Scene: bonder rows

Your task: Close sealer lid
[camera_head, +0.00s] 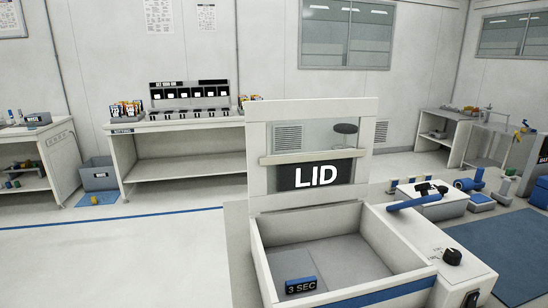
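The sealer (373,243) stands close in front of me, a white open-topped box with a grey inner floor. Its lid (316,176) stands upright at the back edge, open. The lid is a pale frame with a see-through window and a dark "LID" label across its lower part. A pale bar (314,156) runs across the frame above the label. A small dark "3 SEC" block (300,285) sits inside the box near the front. My gripper is not in view.
A control panel with a black knob (452,256) is right of the box. A blue bar (414,202) lies behind the panel. A bench (184,125) with boxes stands at the back left, beside a grey bin (98,176). Open floor (140,260) lies left of the sealer.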

